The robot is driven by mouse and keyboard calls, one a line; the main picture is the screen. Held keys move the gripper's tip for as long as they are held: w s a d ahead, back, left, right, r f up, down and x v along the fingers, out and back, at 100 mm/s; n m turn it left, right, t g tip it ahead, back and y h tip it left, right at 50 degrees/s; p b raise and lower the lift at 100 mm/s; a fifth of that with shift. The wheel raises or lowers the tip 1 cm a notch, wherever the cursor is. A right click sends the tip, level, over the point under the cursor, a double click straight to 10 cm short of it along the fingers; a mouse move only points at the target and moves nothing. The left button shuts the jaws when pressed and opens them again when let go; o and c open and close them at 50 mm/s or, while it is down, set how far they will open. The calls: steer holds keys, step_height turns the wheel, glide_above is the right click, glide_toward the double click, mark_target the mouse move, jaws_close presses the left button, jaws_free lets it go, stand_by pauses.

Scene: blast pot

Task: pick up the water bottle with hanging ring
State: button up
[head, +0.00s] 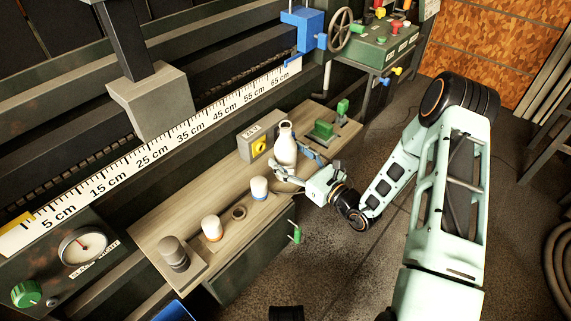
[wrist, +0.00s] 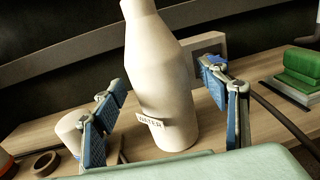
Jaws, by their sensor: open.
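The water bottle (head: 286,146) is white, with a narrow neck, and stands upright on the wooden bench top. In the wrist view the bottle (wrist: 160,80) carries a small tag reading "WATER"; its top is cut off there, and I cannot make out a hanging ring. My gripper (head: 298,165) is at the bottle's near side, low by its body. In the wrist view my gripper (wrist: 160,77) is open, one blue-padded finger on each side of the bottle, with gaps visible.
A blue-banded white container (head: 259,188) stands close left of the gripper. An orange-banded one (head: 212,230), a dark ring (head: 239,213) and a grey cylinder (head: 173,253) lie further left. A grey box (head: 252,142) stands behind the bottle, a green block (head: 324,130) to the right.

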steer(key=shift+w+a, duration=0.5)
steer(key=shift+w, duration=0.05)
steer(key=shift+c, duration=0.5)
steer(key=c, duration=1.5)
steer(key=shift+r, duration=0.1)
steer(key=shift+c, duration=0.8)
steer(key=shift+r, duration=0.1)
